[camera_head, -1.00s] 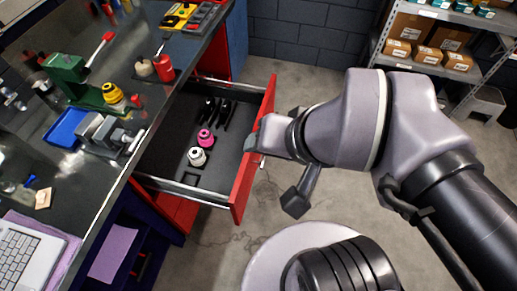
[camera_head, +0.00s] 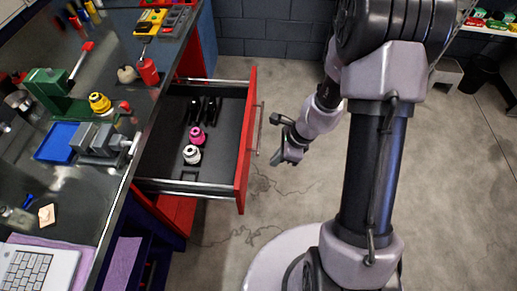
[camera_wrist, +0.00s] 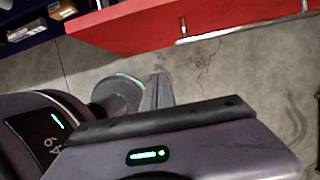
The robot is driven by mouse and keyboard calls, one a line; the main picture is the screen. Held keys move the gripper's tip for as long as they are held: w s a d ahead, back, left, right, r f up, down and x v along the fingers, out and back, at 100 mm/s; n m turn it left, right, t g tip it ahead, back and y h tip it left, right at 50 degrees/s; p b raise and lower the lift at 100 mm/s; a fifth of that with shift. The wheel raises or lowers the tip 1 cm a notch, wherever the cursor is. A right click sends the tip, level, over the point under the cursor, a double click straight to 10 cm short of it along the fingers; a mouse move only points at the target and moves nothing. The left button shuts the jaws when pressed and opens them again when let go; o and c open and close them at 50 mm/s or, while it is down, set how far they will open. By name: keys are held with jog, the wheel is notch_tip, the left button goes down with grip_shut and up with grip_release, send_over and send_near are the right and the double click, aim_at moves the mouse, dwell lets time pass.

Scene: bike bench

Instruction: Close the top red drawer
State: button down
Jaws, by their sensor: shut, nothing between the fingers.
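The top red drawer (camera_head: 244,150) stands pulled out from the workbench in the head view. Its red front has a metal bar handle (camera_head: 259,128) on the outer face. The drawer front also shows along the top of the wrist view (camera_wrist: 150,25). Inside the drawer lie a pink spool-like part (camera_head: 197,136), a white one (camera_head: 192,154) and some black tools (camera_head: 204,110). My gripper (camera_head: 279,159) is to the right of the drawer front, apart from the handle. It is shut and empty.
The dark workbench top (camera_head: 75,185) holds a green vise-like tool (camera_head: 50,85), a blue tray (camera_head: 58,142), a grey vise (camera_head: 100,142) and a laptop (camera_head: 35,272). Open concrete floor (camera_head: 300,200) lies right of the drawer. A dark bin (camera_head: 482,75) stands at the far right.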

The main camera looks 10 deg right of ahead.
jog(key=w+a+f+b, duration=0.2)
jog(key=a+f+b, duration=0.3)
jog(key=a+f, duration=0.2)
jog(key=shift+w+f, duration=0.25)
jog(key=shift+f, duration=0.5)
jog(key=shift+a, duration=0.15)
